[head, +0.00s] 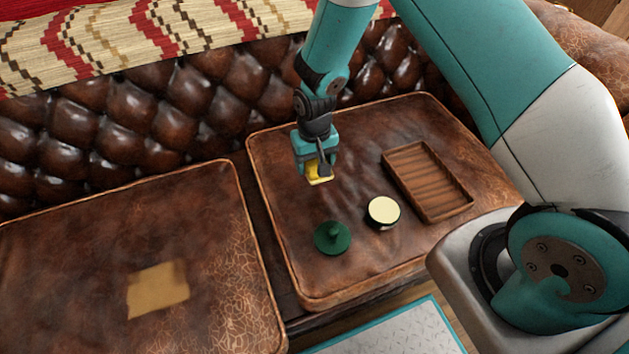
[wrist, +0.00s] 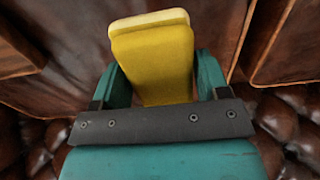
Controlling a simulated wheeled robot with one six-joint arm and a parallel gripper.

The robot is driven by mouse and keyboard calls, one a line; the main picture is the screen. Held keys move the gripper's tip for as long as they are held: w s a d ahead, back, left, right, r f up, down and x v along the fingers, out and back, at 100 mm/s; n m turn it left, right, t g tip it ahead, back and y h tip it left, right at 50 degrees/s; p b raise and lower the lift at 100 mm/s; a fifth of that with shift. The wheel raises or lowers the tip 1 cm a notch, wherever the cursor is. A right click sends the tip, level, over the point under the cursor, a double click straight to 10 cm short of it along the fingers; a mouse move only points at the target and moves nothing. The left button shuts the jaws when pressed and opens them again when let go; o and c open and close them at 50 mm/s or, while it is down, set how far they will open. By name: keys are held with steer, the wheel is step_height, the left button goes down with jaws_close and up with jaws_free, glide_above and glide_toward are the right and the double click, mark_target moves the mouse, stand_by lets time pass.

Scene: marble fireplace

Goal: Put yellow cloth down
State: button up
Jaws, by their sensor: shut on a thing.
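My gripper (head: 316,166) is shut on the yellow cloth (head: 319,179), above the right seat cushion (head: 290,265) of a brown leather sofa. In the wrist view the yellow cloth (wrist: 155,62) looks like a thick, blocky pad with a paler layer along its far end. It sits between the two teal fingers of my gripper (wrist: 160,85) and sticks out past them. I cannot tell exactly how high it is above the cushion.
On the right cushion are a brown ribbed wooden tray (head: 428,181), a round cream-topped item (head: 383,211) and a green knobbed disc (head: 332,238). A flat tan square (head: 158,289) lies on the left cushion (head: 70,240). The tufted backrest (head: 130,115) rises behind.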

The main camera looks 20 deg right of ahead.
steer(key=shift+f+b, duration=0.6)
steer(key=shift+f, duration=2.8)
steer(key=shift+f, duration=0.2)
steer(key=o, duration=0.9)
steer(key=shift+r, duration=0.2)
